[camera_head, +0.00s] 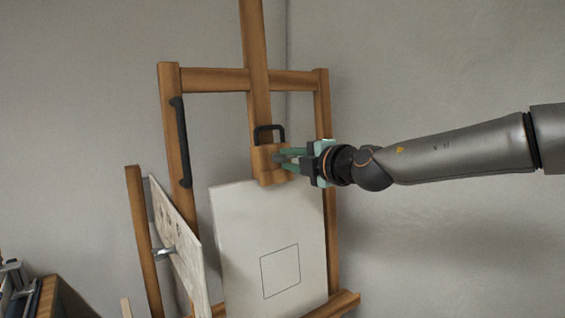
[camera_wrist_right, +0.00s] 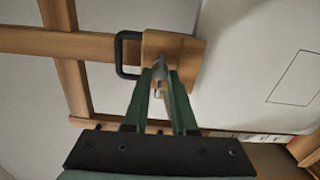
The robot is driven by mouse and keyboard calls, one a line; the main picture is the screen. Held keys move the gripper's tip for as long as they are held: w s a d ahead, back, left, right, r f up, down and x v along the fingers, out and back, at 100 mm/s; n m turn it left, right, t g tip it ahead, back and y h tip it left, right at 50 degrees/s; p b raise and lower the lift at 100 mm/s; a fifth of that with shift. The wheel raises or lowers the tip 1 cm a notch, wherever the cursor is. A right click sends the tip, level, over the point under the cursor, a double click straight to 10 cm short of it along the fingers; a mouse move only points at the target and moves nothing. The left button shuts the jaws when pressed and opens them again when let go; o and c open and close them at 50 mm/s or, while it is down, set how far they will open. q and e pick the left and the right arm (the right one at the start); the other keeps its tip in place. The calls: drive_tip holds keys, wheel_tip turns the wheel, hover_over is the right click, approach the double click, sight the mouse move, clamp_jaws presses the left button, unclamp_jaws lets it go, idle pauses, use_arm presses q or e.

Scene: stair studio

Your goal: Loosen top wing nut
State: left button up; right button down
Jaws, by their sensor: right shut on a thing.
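The top wing nut (camera_wrist_right: 159,72) is a small grey metal piece on the face of the wooden top clamp block (camera_head: 266,165) of the easel. In the right wrist view the block (camera_wrist_right: 188,55) has the nut in front of it, between the green fingertips. My right gripper (camera_head: 283,156) reaches in from the right and is shut on the wing nut; in the wrist view its fingers (camera_wrist_right: 160,85) converge on it. The fingers hide most of the nut in the head view. My left gripper is not in view.
A black handle (camera_head: 268,130) tops the block, and a long black handle (camera_head: 181,142) is on the left upright. A white canvas (camera_head: 240,225) with a drawn square stands below the block. A second panel (camera_head: 178,235) leans at the left. The wall side at right is clear.

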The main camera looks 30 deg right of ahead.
sight(285, 157)
drive_tip(key=c, duration=1)
unclamp_jaws()
drive_tip(key=shift+o, duration=0.2)
drive_tip(key=s, duration=0.3)
drive_tip(key=shift+s+d+r, duration=0.15)
drive_tip(key=shift+r, duration=0.2)
drive_tip(key=s, duration=0.2)
drive_tip(key=shift+s+d+r+p, duration=0.1)
drive_tip(key=shift+s+p, duration=0.2)
drive_tip(key=shift+p, duration=0.1)
